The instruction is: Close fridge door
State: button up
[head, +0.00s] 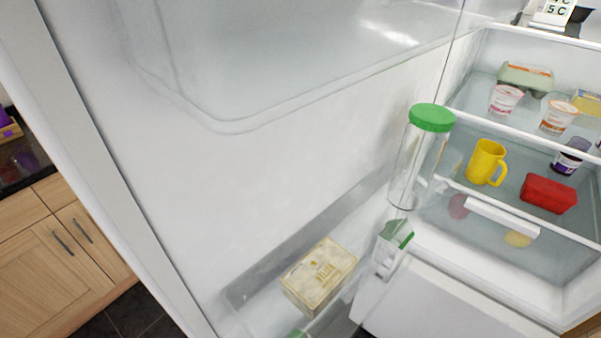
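The fridge door (265,185) stands open and fills the left and middle of the head view, its white inner face toward me. Its outer edge runs down the left side. The door's lower bin holds a pale yellow box (318,275), a jar with a green lid (431,118) and a small green-and-white carton (393,246). The open fridge interior (480,85) is at the right, with lit shelves. My gripper is not in view.
Inside the fridge are a yellow mug (487,162), a red box (548,194), yogurt cups (505,98) and a dark jar (571,157). Wooden cabinets (60,255) with a dark counter stand beyond the door at left. Some dark floor (130,312) shows below.

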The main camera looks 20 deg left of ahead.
aim_at(214, 144)
jog(key=k+j+z, duration=0.15)
jog(key=k+j, duration=0.25)
jog(key=j, duration=0.15)
jog(key=k+j+z, duration=0.15)
jog(key=k+j, duration=0.25)
jog(key=j, duration=0.15)
jog(key=j+z, duration=0.2)
jog(key=j, duration=1.25)
jog(key=j+z, duration=0.5)
jog(key=j, duration=1.05)
jog(key=j+u, duration=0.15)
jog(key=u, duration=0.3)
jog(key=k, duration=0.05)
